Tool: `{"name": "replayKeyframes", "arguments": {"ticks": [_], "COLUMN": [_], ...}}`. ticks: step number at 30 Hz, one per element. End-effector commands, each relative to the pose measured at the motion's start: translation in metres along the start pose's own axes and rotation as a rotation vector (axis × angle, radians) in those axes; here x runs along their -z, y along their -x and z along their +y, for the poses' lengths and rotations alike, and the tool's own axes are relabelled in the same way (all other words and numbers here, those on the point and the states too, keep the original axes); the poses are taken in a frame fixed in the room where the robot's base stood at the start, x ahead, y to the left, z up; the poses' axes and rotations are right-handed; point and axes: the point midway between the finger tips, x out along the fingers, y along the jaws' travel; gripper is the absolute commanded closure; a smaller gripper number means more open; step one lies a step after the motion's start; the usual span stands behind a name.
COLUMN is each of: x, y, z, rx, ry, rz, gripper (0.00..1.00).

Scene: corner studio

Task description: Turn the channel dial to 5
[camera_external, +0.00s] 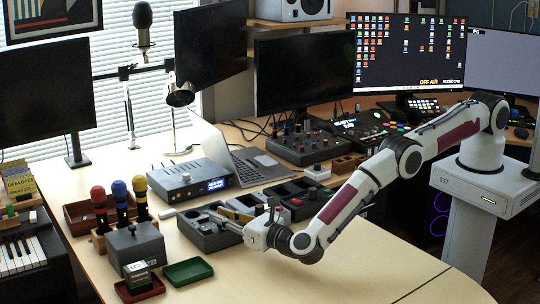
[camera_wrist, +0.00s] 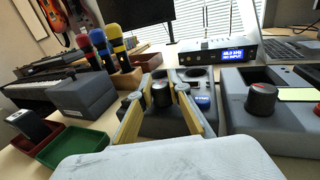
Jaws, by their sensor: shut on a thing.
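A dark round dial (camera_wrist: 160,94) with a reddish mark on top stands on a grey box (camera_wrist: 205,120) in the wrist view. My gripper (camera_wrist: 161,88) has its yellow fingers on both sides of this dial and is shut on it. In the external view my gripper (camera_external: 226,222) reaches in from the right, over the grey box (camera_external: 203,241). I cannot read any channel numbers around the dial, and the fingers hide part of its surround. A blue label or button (camera_wrist: 203,103) sits just right of the fingers.
A second grey box with a black knob (camera_wrist: 262,98) stands close on the right. A receiver with a lit display (camera_wrist: 235,54) is behind. Coloured microphones (camera_wrist: 103,48), a grey box (camera_wrist: 85,95) and a green tray (camera_wrist: 72,146) stand left. The front right table (camera_external: 350,270) is clear.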

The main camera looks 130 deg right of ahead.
Motion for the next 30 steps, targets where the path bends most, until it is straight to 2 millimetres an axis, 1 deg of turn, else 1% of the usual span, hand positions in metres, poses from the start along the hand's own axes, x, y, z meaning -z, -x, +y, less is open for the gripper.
{"name": "replayKeyframes", "arguments": {"ticks": [4,5,6,20,25,30], "x": [-0.002,-0.002,-0.001,0.000,-0.001,0.000], "y": [-0.001,-0.001,-0.001,0.001,0.006,0.017], "z": [0.000,0.000,0.000,0.000,0.001,0.001], "rx": [0.001,0.001,0.001,0.000,-0.001,-0.002], "ry": [-0.001,-0.002,-0.002,-0.001,-0.002,0.000], "rz": [-0.002,-0.002,-0.002,0.000,0.000,0.001], "gripper": [1.00,0.75,0.65,0.65,0.65,0.65]}}
